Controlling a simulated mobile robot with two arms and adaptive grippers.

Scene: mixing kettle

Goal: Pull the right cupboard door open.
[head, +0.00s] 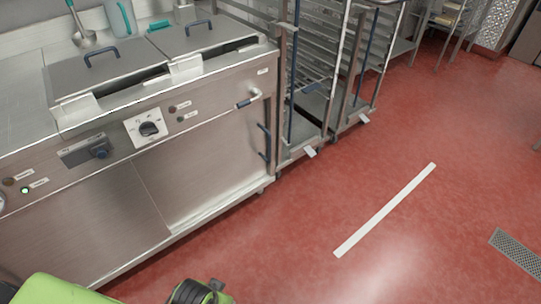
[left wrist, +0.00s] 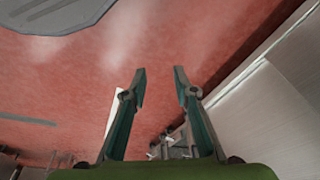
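The right cupboard door (head: 205,165) is a flat steel panel on the front of the kettle unit, shut in the head view. A blue upright handle (head: 264,142) stands at its right edge. My left gripper (left wrist: 160,73) is open and empty in the left wrist view, its two fingers apart above red floor. A steel panel (left wrist: 245,120) lies to the right of the fingers. Green and dark parts of my arm show at the bottom left of the head view, well away from the handle; no fingertips show there. My right gripper is not in view.
The left cupboard panel (head: 85,225) is beside the door. Lids (head: 100,72) and a control knob (head: 149,129) are above. Wheeled racks (head: 320,75) stand close to the right of the unit. The red floor (head: 300,215) in front is clear, with a white strip (head: 385,210).

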